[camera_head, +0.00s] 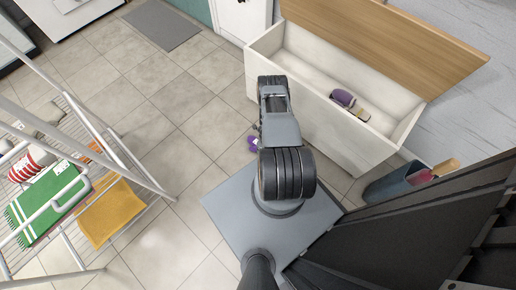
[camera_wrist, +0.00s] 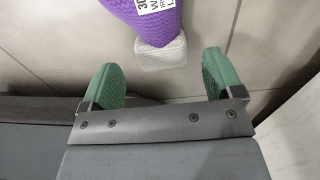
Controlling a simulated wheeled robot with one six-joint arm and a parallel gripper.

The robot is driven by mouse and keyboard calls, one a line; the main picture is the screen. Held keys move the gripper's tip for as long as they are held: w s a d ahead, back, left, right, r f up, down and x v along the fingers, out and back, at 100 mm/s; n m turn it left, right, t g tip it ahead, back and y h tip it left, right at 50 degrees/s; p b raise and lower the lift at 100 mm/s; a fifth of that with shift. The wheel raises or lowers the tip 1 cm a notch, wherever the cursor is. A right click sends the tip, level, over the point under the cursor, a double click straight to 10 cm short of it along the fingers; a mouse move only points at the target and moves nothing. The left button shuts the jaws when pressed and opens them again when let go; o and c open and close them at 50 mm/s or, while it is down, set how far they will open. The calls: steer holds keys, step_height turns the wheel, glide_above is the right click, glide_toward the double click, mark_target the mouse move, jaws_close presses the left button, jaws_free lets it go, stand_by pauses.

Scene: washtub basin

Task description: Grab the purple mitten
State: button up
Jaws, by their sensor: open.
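A purple mitten (camera_wrist: 142,14) with a pale grey cuff and a white printed label lies on the tiled floor at the top of the wrist view, partly cut off by the edge. In the head view only a small purple part of it (camera_head: 252,143) shows left of my arm; the rest is hidden. My gripper (camera_wrist: 160,62) is open and empty, its green fingers spread apart. The cuff appears beyond and between the fingertips; I cannot tell the height gap. In the head view my arm hides the gripper's fingers.
An open white chest (camera_head: 303,109) with a wooden lid holds a dark purple and beige item (camera_head: 343,98). A blue-grey bin (camera_head: 390,187) stands at right. A drying rack (camera_head: 135,166) with a green towel (camera_head: 45,200) and a yellow cloth (camera_head: 108,213) stands left. Floor between is clear.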

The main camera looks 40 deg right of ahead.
steer(key=shift+f, duration=0.15)
step_height(320, 180, down, 5)
steer(key=b, duration=0.5)
steer(key=shift+b, duration=0.3)
steer(key=shift+c, duration=0.4)
steer(key=c, duration=0.9)
steer(key=shift+r, duration=0.2)
steer(key=shift+c, duration=0.2)
